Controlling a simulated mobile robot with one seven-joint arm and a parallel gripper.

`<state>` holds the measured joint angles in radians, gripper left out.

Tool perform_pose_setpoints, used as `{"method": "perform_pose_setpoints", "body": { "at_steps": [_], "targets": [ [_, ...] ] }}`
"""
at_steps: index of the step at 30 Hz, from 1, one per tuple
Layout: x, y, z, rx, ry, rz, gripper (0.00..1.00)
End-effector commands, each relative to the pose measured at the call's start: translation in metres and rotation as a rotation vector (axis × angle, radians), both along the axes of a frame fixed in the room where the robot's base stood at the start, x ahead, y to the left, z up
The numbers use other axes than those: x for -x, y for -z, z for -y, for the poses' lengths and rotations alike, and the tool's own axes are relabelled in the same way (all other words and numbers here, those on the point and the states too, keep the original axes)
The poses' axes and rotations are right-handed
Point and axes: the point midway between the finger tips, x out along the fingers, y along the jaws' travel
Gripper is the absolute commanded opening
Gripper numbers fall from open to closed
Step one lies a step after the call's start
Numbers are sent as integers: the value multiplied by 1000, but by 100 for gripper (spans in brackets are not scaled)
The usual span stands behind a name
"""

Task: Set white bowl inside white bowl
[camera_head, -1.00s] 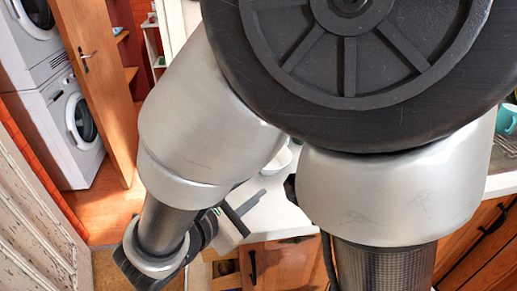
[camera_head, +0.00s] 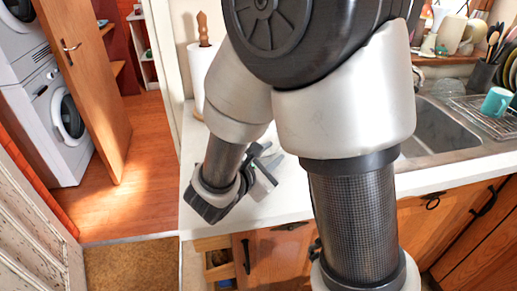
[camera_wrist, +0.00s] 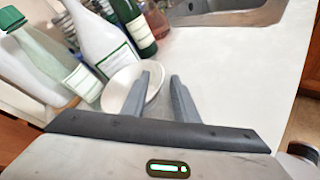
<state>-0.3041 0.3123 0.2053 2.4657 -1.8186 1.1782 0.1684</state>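A white bowl (camera_wrist: 121,88) stands on the white counter in the wrist view, just left of my fingers and partly covered by the left one. I cannot tell whether it is one bowl or more. In the head view my gripper (camera_head: 270,161) is above the left part of the counter. My arm blocks much of the counter there, and no bowl shows in that view.
Bottles, including a green-capped one (camera_wrist: 40,55) and a white one (camera_wrist: 100,38), stand beside the bowl. A paper towel roll (camera_head: 198,75) is at the back left. The sink (camera_head: 440,130) and a drying rack (camera_head: 490,118) with a turquoise mug (camera_head: 496,101) are on the right.

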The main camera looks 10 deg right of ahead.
Motion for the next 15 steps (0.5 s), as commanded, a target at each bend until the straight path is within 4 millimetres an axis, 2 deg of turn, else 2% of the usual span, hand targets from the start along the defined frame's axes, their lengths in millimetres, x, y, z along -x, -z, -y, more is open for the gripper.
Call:
{"method": "perform_pose_setpoints", "body": {
  "at_steps": [4, 12, 15],
  "targets": [
    [-13, 6, 10, 1, 1, 0, 27],
    [-15, 6, 12, 0, -1, 1, 27],
    [-15, 6, 12, 0, -1, 1, 10]
  ]
}}
